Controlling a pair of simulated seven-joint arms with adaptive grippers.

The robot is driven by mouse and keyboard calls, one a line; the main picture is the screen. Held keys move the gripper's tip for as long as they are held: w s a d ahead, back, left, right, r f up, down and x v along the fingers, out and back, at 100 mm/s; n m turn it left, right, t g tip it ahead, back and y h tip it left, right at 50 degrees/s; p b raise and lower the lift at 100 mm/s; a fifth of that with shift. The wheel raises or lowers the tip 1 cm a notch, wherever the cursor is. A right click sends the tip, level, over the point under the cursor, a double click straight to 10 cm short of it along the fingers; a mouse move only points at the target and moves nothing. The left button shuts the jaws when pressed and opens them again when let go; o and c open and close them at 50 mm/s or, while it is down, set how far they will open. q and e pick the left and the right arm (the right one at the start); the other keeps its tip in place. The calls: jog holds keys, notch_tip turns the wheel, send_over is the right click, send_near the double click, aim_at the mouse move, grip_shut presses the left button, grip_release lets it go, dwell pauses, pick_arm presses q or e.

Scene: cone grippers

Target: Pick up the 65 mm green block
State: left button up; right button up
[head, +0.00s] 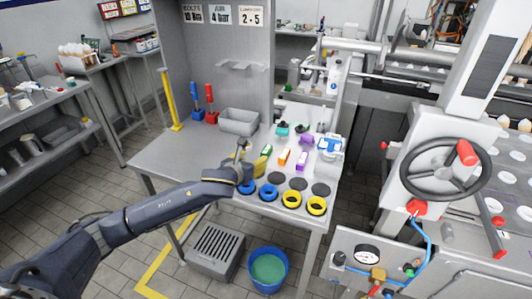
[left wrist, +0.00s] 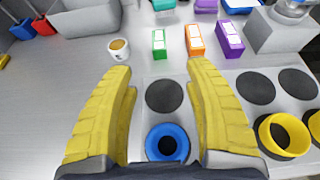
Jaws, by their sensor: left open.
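The green block (head: 265,151) is a small upright block with a pale label, standing on the grey table (head: 185,150). In the left wrist view the green block (left wrist: 158,43) stands beyond the fingertips, roughly centred between them. Beside it to the right are an orange block (left wrist: 195,38) and a purple block (left wrist: 229,38). My left gripper (head: 251,160) has yellow fingers. In the left wrist view the left gripper (left wrist: 161,70) is spread open with nothing between the tips but table and a dark disc. My right gripper is not in view.
A small cup (left wrist: 119,49) stands left of the green block. Dark discs (left wrist: 164,96), blue rings (head: 268,192) and yellow rings (head: 291,199) lie on the near side. A grey bin (head: 238,121) and red and blue tools (head: 210,104) stand behind.

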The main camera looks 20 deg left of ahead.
aim_at(267, 149)
pick_arm(q)
jog(key=x, duration=1.6)
jog(key=shift+w+a, duration=0.2)
jog(key=shift+o, duration=0.2)
grip_shut()
